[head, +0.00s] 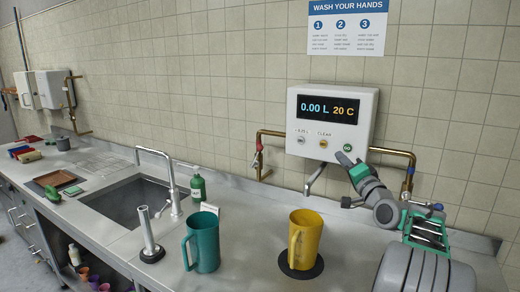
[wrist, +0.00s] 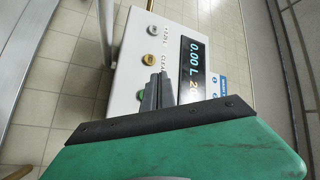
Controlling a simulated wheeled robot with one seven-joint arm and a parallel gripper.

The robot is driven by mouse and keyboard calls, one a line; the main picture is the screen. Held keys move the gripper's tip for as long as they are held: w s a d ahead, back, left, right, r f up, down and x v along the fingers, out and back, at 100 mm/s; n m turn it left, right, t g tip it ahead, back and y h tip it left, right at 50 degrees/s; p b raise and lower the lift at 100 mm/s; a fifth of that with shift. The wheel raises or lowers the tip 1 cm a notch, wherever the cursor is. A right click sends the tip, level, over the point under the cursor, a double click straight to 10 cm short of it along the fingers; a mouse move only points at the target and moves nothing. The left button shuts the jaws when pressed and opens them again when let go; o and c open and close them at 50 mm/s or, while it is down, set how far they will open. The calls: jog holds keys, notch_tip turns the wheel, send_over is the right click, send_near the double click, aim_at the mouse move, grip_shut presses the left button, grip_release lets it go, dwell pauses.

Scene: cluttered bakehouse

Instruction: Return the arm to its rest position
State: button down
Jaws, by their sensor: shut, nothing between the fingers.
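My arm reaches in from the right in the head view, and my gripper (head: 343,160) is just in front of the lower right of the white dispenser panel (head: 333,106), near its green button (head: 347,148). In the wrist view my gripper (wrist: 161,76) is shut and empty, its fingertips over the panel face between the green button (wrist: 141,95) and the display (wrist: 191,68). I cannot tell whether the fingertips touch the panel. The display reads 0.00 L and 20 C.
A yellow jug (head: 306,240) stands on a dark round pad (head: 300,268) below the panel. A teal jug (head: 205,243), a metal upright on a black base (head: 150,250), a green bottle (head: 197,188) and a sink with a tap (head: 172,180) are to the left. Copper pipes (head: 390,153) flank the panel.

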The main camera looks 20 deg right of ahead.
jog(key=w+a+f+n+g+y, duration=0.1)
jog(key=a+f+n+g+y, duration=0.3)
jog(key=a, duration=0.8)
jog(key=w+a+f+n+g, duration=0.2)
jog(key=a+f, duration=0.3)
jog(key=a, duration=0.6)
jog(key=s+a+f+n+g, duration=0.45)
jog(key=s+a+f, duration=0.35)
jog(key=s+a, duration=0.3)
jog(key=s+a+f+n+g, duration=0.1)
jog(key=s+a+f+g, duration=0.1)
jog(key=s, duration=0.3)
jog(key=s+a+f+g, duration=0.2)
jog(key=s+f, duration=0.1)
jog(key=s, duration=0.3)
jog(key=s+a+f+n+g+h, duration=0.1)
jog(key=s+a+f+g, duration=0.1)
jog(key=s, duration=0.3)
jog(key=shift+s+a+f+n, duration=0.25)
jog(key=shift+f+n, duration=0.1)
jog(key=shift+f, duration=0.4)
